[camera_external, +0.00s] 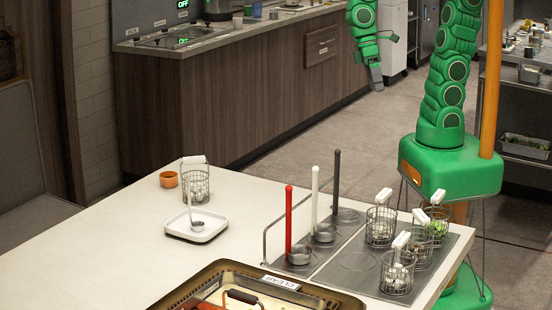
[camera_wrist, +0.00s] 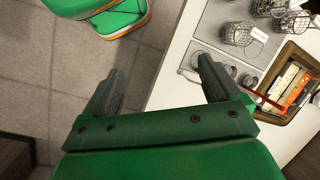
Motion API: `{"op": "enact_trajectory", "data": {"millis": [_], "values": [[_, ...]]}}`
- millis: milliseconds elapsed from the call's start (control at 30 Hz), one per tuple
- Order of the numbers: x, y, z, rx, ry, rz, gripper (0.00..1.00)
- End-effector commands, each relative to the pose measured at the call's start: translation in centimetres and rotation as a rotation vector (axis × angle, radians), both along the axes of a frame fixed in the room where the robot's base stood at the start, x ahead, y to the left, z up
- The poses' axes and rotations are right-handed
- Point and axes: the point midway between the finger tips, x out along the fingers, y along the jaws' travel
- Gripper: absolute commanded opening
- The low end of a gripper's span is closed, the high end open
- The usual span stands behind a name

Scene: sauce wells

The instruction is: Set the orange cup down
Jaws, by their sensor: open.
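The small orange cup (camera_external: 168,179) stands upright on the white counter (camera_external: 110,250), near its back left, beside a wire basket. Nothing holds it. My gripper (camera_external: 377,82) is raised beyond the counter's far edge, over the open floor, well apart from the cup and to its right. In the wrist view my gripper (camera_wrist: 160,78) shows its two dark fingers spread apart with nothing between them. The cup is not seen in the wrist view.
A wire basket (camera_external: 196,187) and a white tray (camera_external: 196,232) stand near the cup. Red (camera_external: 289,220), white (camera_external: 315,190) and dark (camera_external: 336,180) handled ladles stand in the wells. Several wire baskets are at the right. A large brown tray (camera_external: 335,299) is in front.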

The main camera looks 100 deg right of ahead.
Motion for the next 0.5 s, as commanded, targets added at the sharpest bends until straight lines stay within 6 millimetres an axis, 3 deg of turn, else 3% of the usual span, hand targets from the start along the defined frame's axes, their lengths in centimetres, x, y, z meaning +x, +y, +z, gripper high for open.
{"op": "enact_trajectory", "data": {"millis": [100, 300, 500], "values": [[-2.9, -1.3, -0.1, -0.057, -0.016, 0.064, 0.91], [-6.8, -3.7, -0.2, -0.152, -0.041, 0.158, 0.91], [-9.1, -5.3, -0.5, -0.207, -0.048, 0.210, 0.91]]}}
